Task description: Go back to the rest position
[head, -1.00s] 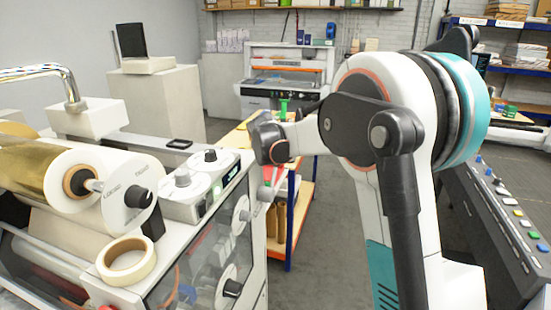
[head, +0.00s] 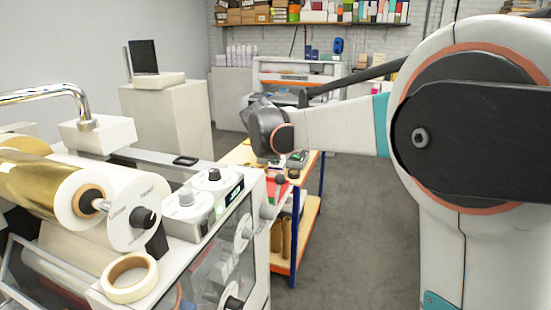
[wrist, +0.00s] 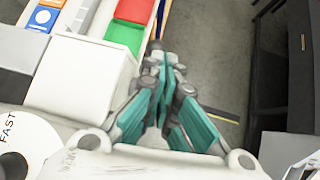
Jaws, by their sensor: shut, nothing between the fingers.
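My gripper (wrist: 163,68) shows in the wrist view with its teal-sided finger links drawn together. It is shut and empty. Its tips hang over the grey floor, just right of a bench with a red tray (wrist: 134,10) and a green tray (wrist: 124,34). In the head view my forearm reaches left from the large shoulder joint to a dark wrist joint near the workbench. The fingers cannot be made out clearly there.
A foil machine (head: 200,215) with a gold roll (head: 45,193) and a tape ring (head: 130,277) fills the left. An orange-edged workbench (head: 312,212) stands beyond it. Grey floor (head: 365,225) is open in the middle. A dark cabinet (wrist: 278,70) stands right of my gripper.

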